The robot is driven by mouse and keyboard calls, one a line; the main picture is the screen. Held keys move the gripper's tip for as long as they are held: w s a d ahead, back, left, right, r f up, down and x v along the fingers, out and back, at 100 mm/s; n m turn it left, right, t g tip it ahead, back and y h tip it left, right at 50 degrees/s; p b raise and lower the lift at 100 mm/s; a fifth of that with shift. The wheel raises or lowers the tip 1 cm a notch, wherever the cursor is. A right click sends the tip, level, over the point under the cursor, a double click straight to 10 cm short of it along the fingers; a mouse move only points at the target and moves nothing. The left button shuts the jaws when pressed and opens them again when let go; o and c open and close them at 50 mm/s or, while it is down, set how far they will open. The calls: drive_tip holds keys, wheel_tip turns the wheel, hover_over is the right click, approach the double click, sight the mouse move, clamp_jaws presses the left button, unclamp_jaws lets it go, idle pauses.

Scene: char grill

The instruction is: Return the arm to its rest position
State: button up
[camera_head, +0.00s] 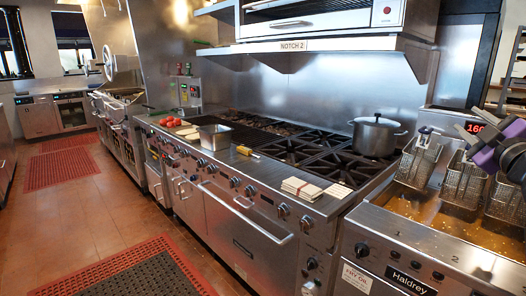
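I cannot make out my arm or my gripper for certain in the head view. Purple and black parts (487,158) stick in at the right edge, above the fryer baskets. I cannot tell whether they are basket handles or something else. No fingertips show clearly, and nothing is seen held.
The fryer (430,235) stands at the right front with several wire baskets (463,182). Left of it, the range carries a lidded pot (375,137), folded cloths (301,188), a metal pan (215,136) and tomatoes (170,122). Open floor (105,220) lies left, with red mats.

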drive_tip(key=s+a+f+m+h+p, duration=0.1)
drive_tip(key=s+a+f+m, duration=0.4)
drive_tip(key=s+a+f, duration=0.55)
drive_tip(key=s+a+f+m+h+p, duration=0.1)
drive_tip(key=s+a+f+m, duration=0.55)
drive_tip(key=f, duration=0.65)
drive_tip(key=s+a+f+g+y, duration=0.1)
drive_tip(key=s+a, duration=0.4)
drive_tip(key=s, duration=0.6)
drive_tip(key=s+a+f+n+g+y+p, duration=0.1)
drive_tip(key=s+a+f, duration=0.4)
drive_tip(key=s, duration=0.6)
drive_tip(key=s+a+f+n+g+y+p, duration=0.1)
drive_tip(key=s+a+f+y, duration=0.3)
drive_tip(key=s, duration=0.7)
drive_tip(key=shift+a+f+g+y, duration=0.25)
drive_tip(key=shift+a+g+y, duration=0.15)
drive_tip(key=shift+a+g, duration=0.45)
drive_tip(key=shift+s+n, duration=0.1)
drive_tip(key=shift+n, duration=0.15)
